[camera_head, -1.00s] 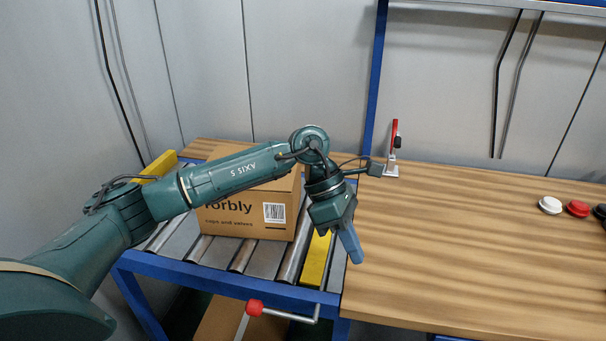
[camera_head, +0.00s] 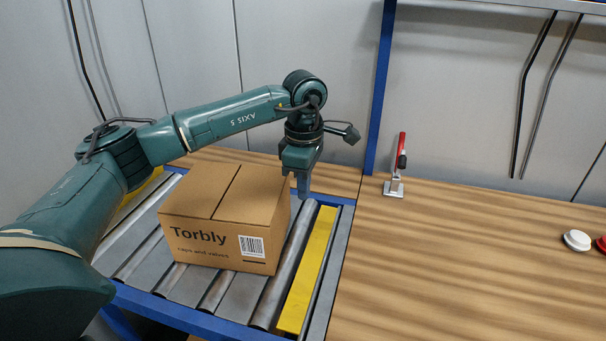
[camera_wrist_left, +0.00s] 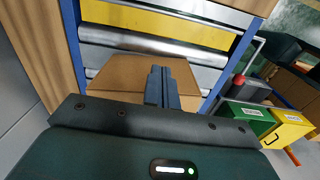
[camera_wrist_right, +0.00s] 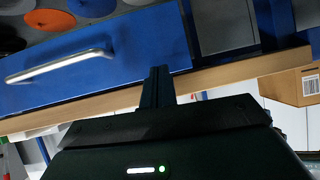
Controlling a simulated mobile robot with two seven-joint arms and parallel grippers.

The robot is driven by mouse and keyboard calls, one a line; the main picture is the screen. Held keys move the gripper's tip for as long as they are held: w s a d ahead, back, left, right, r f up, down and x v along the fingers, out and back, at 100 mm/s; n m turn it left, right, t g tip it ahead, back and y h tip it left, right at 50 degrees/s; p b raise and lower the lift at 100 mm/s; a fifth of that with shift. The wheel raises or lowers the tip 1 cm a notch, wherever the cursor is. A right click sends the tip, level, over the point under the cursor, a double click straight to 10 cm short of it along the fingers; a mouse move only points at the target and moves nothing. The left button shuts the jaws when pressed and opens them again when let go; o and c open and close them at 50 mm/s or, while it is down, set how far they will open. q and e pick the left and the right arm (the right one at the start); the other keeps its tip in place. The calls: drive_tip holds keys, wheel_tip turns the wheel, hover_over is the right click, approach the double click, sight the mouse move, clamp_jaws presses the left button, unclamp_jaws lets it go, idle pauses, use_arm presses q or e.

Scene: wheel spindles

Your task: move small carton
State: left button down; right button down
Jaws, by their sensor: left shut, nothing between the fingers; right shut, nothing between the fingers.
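The small carton (camera_head: 222,222), a closed brown box printed "Torbly caps and valves" with a barcode, sits upright on the roller conveyor (camera_head: 205,311). My left gripper (camera_head: 303,194) is shut and empty, pointing down by the carton's right back edge; I cannot tell whether it touches. In the left wrist view, the carton (camera_wrist_left: 125,72) lies behind the shut fingers (camera_wrist_left: 160,72). My right gripper (camera_wrist_right: 157,72) is shut and empty in the right wrist view, near a blue drawer front, and is not in the head view.
A yellow strip (camera_head: 308,270) runs along the conveyor right of the carton. A blue post (camera_head: 380,90) rises behind. Green (camera_wrist_left: 247,112) and yellow bins (camera_wrist_left: 290,128) stand lower.

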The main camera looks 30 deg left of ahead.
use_arm(q)
drive_tip(key=a+f+p, duration=0.2)
drive_tip(key=a+f, duration=0.2)
drive_tip(key=f, duration=0.2)
drive_tip(key=shift+s, duration=0.35)
use_arm(e)
drive_tip(key=shift+d+r+h, duration=0.1)
drive_tip(key=shift+d+h, duration=0.2)
drive_tip(key=shift+d, duration=0.15)
use_arm(q)
drive_tip(key=shift+f, duration=0.1)
use_arm(e)
drive_tip(key=shift+w, duration=0.1)
